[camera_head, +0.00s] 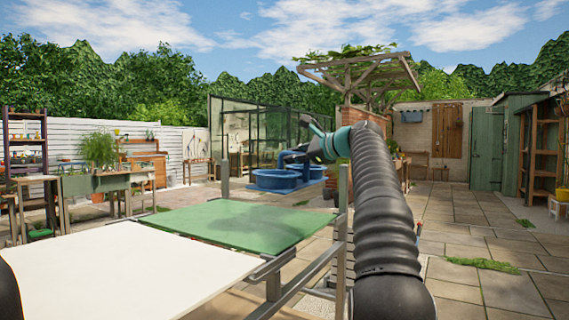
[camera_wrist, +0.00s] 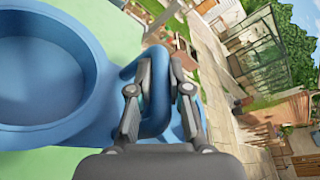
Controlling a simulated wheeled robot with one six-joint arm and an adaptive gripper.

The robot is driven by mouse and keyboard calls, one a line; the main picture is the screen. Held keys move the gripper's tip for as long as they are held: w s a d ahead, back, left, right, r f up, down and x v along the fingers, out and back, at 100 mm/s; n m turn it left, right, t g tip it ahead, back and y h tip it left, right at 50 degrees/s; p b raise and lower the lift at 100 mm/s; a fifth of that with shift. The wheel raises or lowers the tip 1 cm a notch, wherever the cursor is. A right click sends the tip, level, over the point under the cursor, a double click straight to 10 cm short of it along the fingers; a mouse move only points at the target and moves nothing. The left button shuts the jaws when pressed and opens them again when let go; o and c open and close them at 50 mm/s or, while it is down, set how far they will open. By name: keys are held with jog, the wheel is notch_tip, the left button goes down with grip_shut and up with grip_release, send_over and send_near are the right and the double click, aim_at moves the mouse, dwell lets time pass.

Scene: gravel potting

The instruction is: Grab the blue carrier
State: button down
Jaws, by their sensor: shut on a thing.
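The blue carrier (camera_wrist: 98,45) has round cups and an upright loop handle (camera_wrist: 153,122). In the wrist view my gripper (camera_wrist: 158,90) has a finger on each side of the handle and is shut on it. One large round cup shows at the left of that view; the rest is cut off or behind my fingers. In the head view the carrier (camera_head: 275,179) shows two round cups beyond the green board, and my gripper (camera_head: 300,149) is at its handle. I cannot tell whether the carrier touches a surface.
A green board (camera_head: 235,224) and a white table top (camera_head: 110,275) lie in front, on metal frames, and look bare. A potting bench (camera_head: 95,182) with plants stands at the left. A glass greenhouse (camera_head: 255,130) stands behind. Open paving (camera_head: 480,240) lies at the right.

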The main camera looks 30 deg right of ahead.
jog(key=shift+w+d+r, duration=0.1)
jog(key=shift+d+r, duration=0.3)
jog(key=shift+d, duration=0.2)
jog(key=shift+d+r, duration=0.15)
jog(key=shift+d, duration=0.1)
jog(key=shift+s+d, duration=0.1)
jog(key=shift+s, duration=0.1)
